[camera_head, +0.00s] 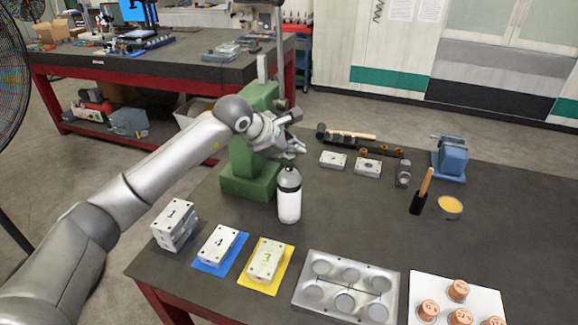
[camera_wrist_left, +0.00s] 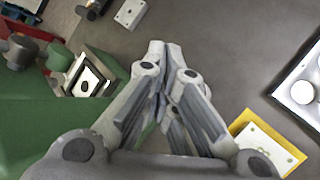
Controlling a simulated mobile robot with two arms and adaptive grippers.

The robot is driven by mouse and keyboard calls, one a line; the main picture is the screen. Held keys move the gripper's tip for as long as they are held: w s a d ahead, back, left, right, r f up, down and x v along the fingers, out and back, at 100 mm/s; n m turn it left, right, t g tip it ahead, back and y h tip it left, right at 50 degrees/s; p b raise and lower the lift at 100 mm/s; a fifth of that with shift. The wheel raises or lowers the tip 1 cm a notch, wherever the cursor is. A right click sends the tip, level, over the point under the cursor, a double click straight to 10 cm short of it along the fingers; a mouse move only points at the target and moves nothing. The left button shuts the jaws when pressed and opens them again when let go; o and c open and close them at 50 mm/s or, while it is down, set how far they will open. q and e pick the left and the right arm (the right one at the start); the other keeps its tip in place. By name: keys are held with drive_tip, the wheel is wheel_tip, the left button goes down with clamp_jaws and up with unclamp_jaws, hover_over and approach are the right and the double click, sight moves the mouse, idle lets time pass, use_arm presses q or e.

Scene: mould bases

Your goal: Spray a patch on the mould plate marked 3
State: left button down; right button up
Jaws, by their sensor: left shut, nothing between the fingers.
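The mould plate marked 3 (camera_head: 266,261) is a pale block lying on a yellow sheet (camera_head: 279,283) near the front of the dark table. Part of it also shows at the lower right of the left wrist view (camera_wrist_left: 259,140). A grey and white bottle with a dark top (camera_head: 289,203), perhaps the sprayer, stands upright behind it. My left gripper (camera_head: 300,150) is above the table, behind and above the bottle, beside the green press. Its fingers are shut and empty, with the tips together in the left wrist view (camera_wrist_left: 165,48). My right gripper is not in view.
The green press (camera_head: 243,180) stands close to my left arm. Plate 4 (camera_head: 218,244) lies on blue, and plate 1 (camera_head: 174,213) tops a stack. A metal mould tray (camera_head: 346,313) and white board (camera_head: 484,290) are at front right. Table space right of the bottle is clear.

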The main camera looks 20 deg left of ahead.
use_arm(q)
wheel_tip(320, 180, up, 6)
drive_tip(key=shift+f+p, duration=0.1)
drive_tip(key=shift+p, duration=1.15)
idle(1.0)
drive_tip(key=n+b, duration=0.5)
drive_tip(key=n, duration=1.4)
hover_over(291, 165)
drive_tip(key=a, duration=0.2)
drive_tip(key=shift+y, duration=0.4)
drive_tip(key=f, duration=0.5)
drive_tip(key=shift+w+d+f, duration=0.1)
drive_tip(key=shift+w+d, duration=0.15)
drive_tip(key=shift+f+b, duration=0.3)
drive_tip(key=shift+f, duration=0.15)
